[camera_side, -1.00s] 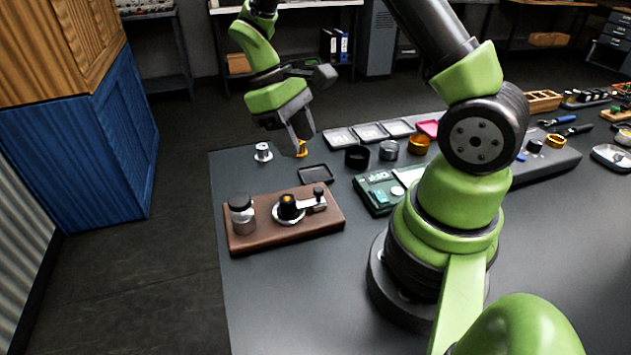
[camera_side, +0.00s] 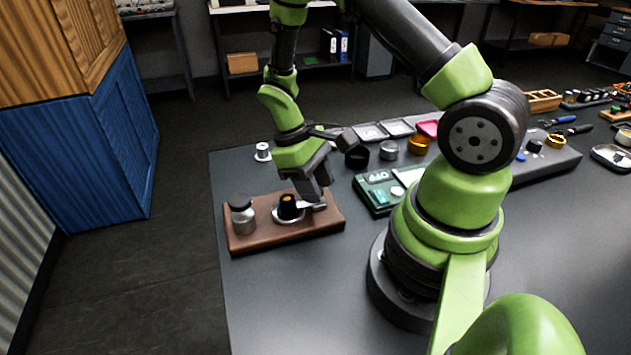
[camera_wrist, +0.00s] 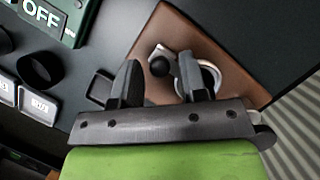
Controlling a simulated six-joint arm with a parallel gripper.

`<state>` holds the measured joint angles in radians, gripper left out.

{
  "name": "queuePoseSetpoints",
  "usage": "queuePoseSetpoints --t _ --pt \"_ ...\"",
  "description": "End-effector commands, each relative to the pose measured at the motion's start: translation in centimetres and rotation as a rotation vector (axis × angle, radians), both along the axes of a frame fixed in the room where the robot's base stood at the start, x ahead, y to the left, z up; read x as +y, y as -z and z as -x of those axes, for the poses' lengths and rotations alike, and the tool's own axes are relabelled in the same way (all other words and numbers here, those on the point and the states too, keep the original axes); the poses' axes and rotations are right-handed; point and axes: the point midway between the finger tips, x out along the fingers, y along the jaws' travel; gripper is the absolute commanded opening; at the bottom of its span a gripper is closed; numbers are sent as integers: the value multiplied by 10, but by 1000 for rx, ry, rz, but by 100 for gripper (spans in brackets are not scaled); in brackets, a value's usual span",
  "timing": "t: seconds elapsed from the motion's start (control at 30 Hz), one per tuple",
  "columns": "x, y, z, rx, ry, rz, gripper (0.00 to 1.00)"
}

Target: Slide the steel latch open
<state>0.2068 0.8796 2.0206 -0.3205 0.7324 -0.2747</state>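The steel latch (camera_side: 312,206) sits on a brown wooden board (camera_side: 268,242), beside a black part with an orange top (camera_side: 288,207) in a steel ring. In the wrist view the latch (camera_wrist: 167,52) carries a round black knob (camera_wrist: 160,66). My gripper (camera_side: 322,192) is low over the latch and hides its knob end in the side view. In the wrist view my gripper (camera_wrist: 160,70) has its fingers spread, with the knob showing in the gap. No contact with the knob is clear. One finger covers part of the steel ring (camera_wrist: 207,75).
A steel jar with a dark lid (camera_side: 242,215) stands at the board's left end. Several rings, including a black one (camera_side: 357,157), and trays lie behind. Bare table lies in front of the board.

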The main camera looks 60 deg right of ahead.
Motion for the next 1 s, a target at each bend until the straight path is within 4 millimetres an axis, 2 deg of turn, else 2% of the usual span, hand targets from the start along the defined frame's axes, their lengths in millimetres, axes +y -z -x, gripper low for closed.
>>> queuePoseSetpoints --t 0.03,0.1,0.17,0.33,0.57,0.77,0.8,0.9,1.0 --pt "0 0 0 0 0 0 28" --pt "0 0 0 0 0 0 12" --pt "0 0 0 0 0 0 0" --pt "-1 0 1 0 1 0 0" --pt "-18 0 17 1 1 2 0" --pt "-19 0 18 4 -1 2 0" --pt "-19 0 18 4 -1 2 23" --pt "-18 0 18 5 1 1 46" --pt "-18 0 18 3 1 1 46"
